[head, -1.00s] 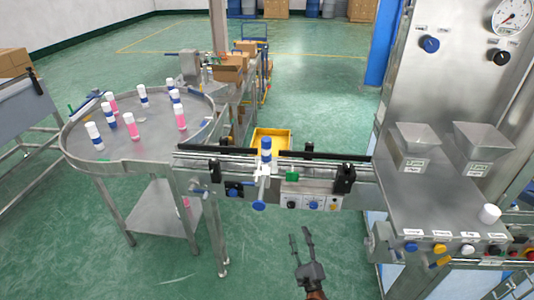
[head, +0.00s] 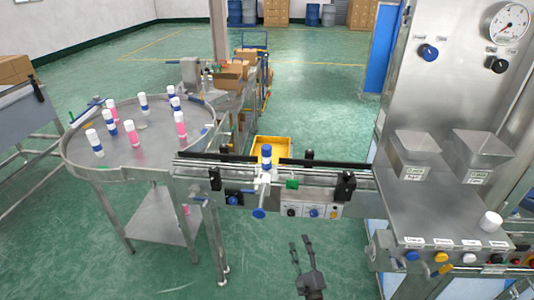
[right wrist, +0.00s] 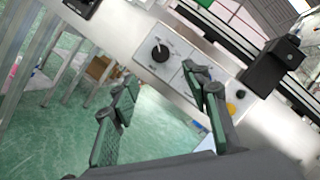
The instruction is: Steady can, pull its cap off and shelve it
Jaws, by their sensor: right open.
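A blue can with a white band (head: 267,156) stands upright on the conveyor (head: 225,168) in the head view. Its top is blue; I cannot tell clearly where the cap meets the body. My right gripper (head: 300,241) is open and empty, low in front of the conveyor and below and right of the can. The right wrist view shows its two dark fingers (right wrist: 161,76) spread apart, with the conveyor's front panel beyond them. The can is not clearly visible there. My left gripper is not in view.
A round table (head: 150,158) at left holds several white-capped cans, some blue, some pink. A control box (head: 312,211) with knobs hangs on the conveyor front. A yellow bin (head: 284,144) is behind. A white cup-like piece (head: 490,221) sits on the machine's steel shelf (head: 430,215) at right.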

